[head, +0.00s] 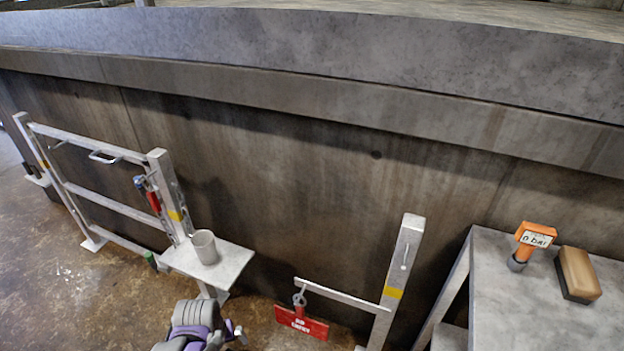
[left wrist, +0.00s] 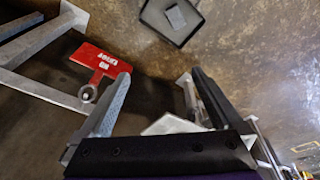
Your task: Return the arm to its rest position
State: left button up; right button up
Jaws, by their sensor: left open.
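My left arm, grey and purple, shows at the bottom of the head view, below the small shelf. My left gripper (head: 232,332) is there, small and partly cut off. In the left wrist view my left gripper (left wrist: 162,88) has its two fingers wide apart, with nothing between them. The red "NO ENTRY" sign (head: 302,323) hangs by a ring from a white bar, right of the gripper and apart from it. The sign also shows upside down in the left wrist view (left wrist: 92,59), left of the fingers. My right gripper is in neither view.
A metal gate (head: 100,153) stands at left. A grey cup (head: 204,247) stands on the small shelf (head: 228,270). A post (head: 405,255) carries the sign's bar. A table (head: 500,310) at right bears an orange gauge (head: 535,238) and a brown block (head: 578,272). A concrete wall runs behind.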

pick_arm(q)
jog(key=s+d+r+m+t, duration=0.1)
jog(key=s+r, duration=0.2)
jog(key=s, duration=0.3)
jog(key=s+d+r+m+p, duration=0.1)
jog(key=s+r, duration=0.1)
jog(key=s, duration=0.3)
jog(key=s+d+r+m+t, duration=0.1)
jog(key=s+r, duration=0.2)
jog(key=s, duration=0.3)
notch_tip(320, 180, up, 26)
jog(key=w+p, duration=0.1)
jog(key=p, duration=2.1)
jog(key=shift+w+f+t+p, duration=0.25)
jog(key=shift+w+t+p, duration=0.15)
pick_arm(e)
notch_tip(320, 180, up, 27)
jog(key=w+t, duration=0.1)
